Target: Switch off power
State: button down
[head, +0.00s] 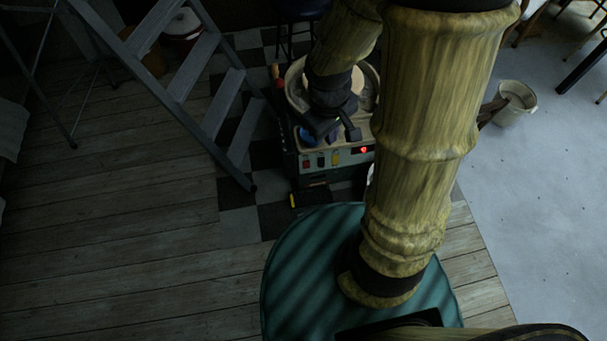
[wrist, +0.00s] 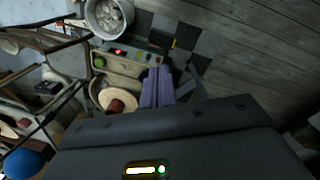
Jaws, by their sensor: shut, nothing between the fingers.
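A pottery wheel machine (head: 311,178) stands on the floor, with a row of small coloured buttons or switches on its front panel (head: 325,159). A red light (head: 363,150) glows at the panel's right end; it also shows in the wrist view (wrist: 118,51). My gripper (head: 307,138) is over the machine, just behind the front panel, and hides part of its top. In the wrist view my gripper (wrist: 157,72) has its purple fingers together and empty, pointing toward the panel (wrist: 134,54). I cannot tell whether the fingers touch anything.
A metal stepladder (head: 205,85) stands left of the machine. A round wheel basin (head: 297,88) is behind my gripper. A pale bucket (head: 514,103) stands at right; the wrist view shows a white bucket (wrist: 108,17) near the panel. Wooden floor (head: 120,225) at left is clear.

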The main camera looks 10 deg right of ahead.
jog(key=w+f+n+h+b, duration=0.2)
jog(key=f+n+h+b, duration=0.3)
jog(key=f+n+b, duration=0.95)
jog(key=w+f+n+h+b, duration=0.2)
jog(key=f+n+h+b, duration=0.5)
jog(key=f, duration=1.4)
jog(key=w+a+f+n+t+b, duration=0.2)
jog(key=w+f+n+t+b, duration=0.1)
jog(key=f+n+b, duration=0.3)
jog(key=w+a+f+n+t+b, duration=0.3)
jog(key=f+n+t+b, duration=0.2)
jog(key=f+b, duration=0.3)
jog(key=w+a+f+n+t+y+b, duration=0.1)
jog(key=w+a+f+n+t+b, duration=0.2)
jog(key=f+n+b, duration=0.4)
notch_tip(320, 180, down, 5)
jog(key=shift+w+f+n+t+b, duration=0.25)
jog(key=shift+n+t+b, duration=0.1)
jog(key=shift+t, duration=0.15)
